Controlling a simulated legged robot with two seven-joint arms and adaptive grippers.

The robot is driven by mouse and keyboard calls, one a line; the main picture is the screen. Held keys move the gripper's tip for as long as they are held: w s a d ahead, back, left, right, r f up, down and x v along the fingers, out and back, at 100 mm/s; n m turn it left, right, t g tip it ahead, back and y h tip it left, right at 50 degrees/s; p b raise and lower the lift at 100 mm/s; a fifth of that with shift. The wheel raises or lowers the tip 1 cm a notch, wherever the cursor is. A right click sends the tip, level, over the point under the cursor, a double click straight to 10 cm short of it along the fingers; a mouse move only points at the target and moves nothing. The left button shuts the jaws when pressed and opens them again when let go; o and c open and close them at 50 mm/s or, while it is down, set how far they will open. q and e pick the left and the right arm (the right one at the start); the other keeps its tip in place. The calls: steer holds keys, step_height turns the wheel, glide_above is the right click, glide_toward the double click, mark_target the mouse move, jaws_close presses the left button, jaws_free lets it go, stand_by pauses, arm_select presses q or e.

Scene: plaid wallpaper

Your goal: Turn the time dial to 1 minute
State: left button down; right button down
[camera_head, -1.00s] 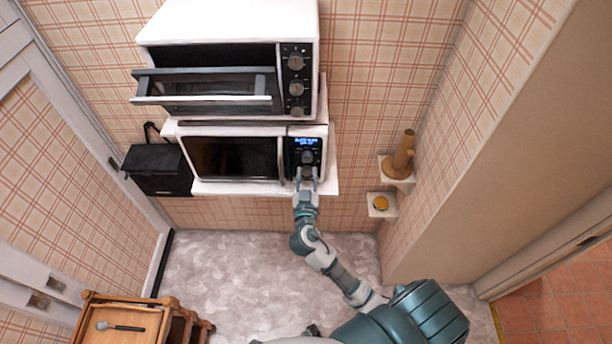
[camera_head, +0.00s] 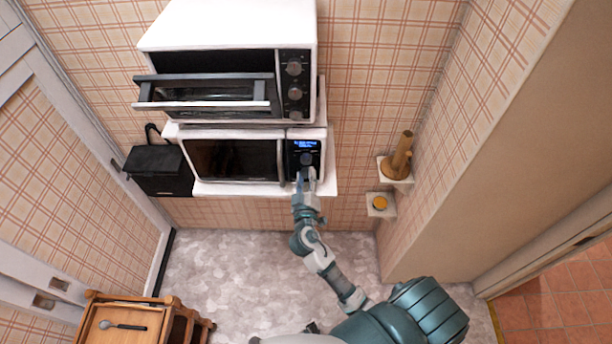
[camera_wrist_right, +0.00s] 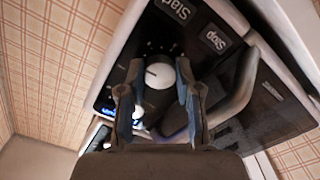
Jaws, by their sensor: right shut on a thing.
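The white microwave (camera_head: 231,158) stands on a shelf, with its control panel on the right and a lit blue display (camera_head: 306,144). An upper dial (camera_head: 306,159) shows below the display. My right gripper (camera_head: 307,173) is at the panel just under it. In the right wrist view a pale round dial (camera_wrist_right: 158,73) with a dark mark sits between the two fingers of my right gripper (camera_wrist_right: 156,84), which is shut on it. Part of another pale knob (camera_wrist_right: 138,115) shows nearer the display. I cannot read the display's text. My left gripper is not in view.
A white oven (camera_head: 228,25) with its door (camera_head: 205,92) hanging partly open stands above the microwave. A black box (camera_head: 158,172) is to the left. Small wall shelves on the right hold a wooden object (camera_head: 399,158) and an orange item (camera_head: 380,203).

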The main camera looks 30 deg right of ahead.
steer(key=n+p, duration=0.2)
steer(key=n, duration=0.3)
steer(key=shift+f, duration=0.15)
stand_by(0.3)
steer(key=c, duration=1)
jaws_free()
steer(key=shift+o, duration=1.1)
steer(key=shift+w, duration=0.1)
steer(key=shift+s, duration=0.2)
steer(key=v, duration=1.1)
steer(key=shift+s+a, duration=0.25)
